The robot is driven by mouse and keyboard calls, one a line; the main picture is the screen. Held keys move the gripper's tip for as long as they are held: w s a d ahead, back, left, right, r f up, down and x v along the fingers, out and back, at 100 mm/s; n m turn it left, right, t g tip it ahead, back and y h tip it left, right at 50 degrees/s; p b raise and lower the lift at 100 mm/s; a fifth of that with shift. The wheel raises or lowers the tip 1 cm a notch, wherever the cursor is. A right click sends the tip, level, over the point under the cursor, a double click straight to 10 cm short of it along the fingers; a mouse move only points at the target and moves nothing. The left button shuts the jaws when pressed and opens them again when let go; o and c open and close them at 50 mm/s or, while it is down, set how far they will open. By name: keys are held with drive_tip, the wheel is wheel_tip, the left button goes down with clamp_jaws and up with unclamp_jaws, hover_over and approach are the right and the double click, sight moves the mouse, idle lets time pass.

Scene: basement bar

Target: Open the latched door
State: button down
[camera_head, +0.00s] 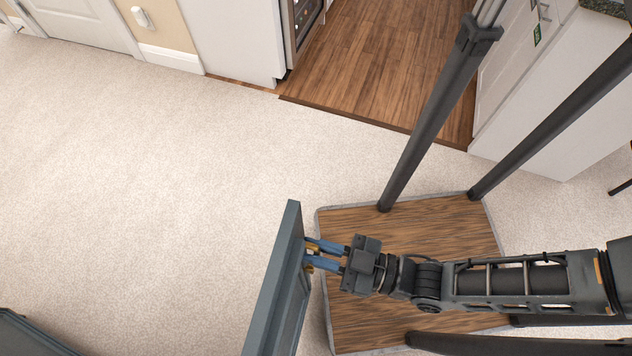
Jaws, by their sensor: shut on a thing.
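The door (277,290) is a blue-grey panel seen nearly edge-on from above, at the lower middle of the head view. My gripper (311,256) reaches in from the right and its blue fingers are at the right face of the door, near its far end. The fingers are shut on a small part there, most likely the door handle; a bit of yellow or brass colour shows between them. The handle's shape and the latch are mostly hidden by the fingers.
Pale carpet (150,180) lies open to the left of the door. A dark blue-grey edge (28,335) shows at the lower left corner. White cabinets (540,85) stand at the upper right, beside a wood floor (385,60). A white door (85,22) is at the upper left.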

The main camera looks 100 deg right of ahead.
drive_tip(key=shift+f, duration=0.1)
drive_tip(key=c, duration=1.3)
unclamp_jaws()
drive_tip(key=shift+s, duration=0.1)
drive_tip(key=b+v, duration=0.1)
drive_tip(key=v, duration=0.6)
drive_tip(key=shift+s+a+b, duration=0.15)
drive_tip(key=shift+s+b, duration=0.1)
drive_tip(key=shift+b, duration=0.05)
drive_tip(key=shift+s, duration=0.1)
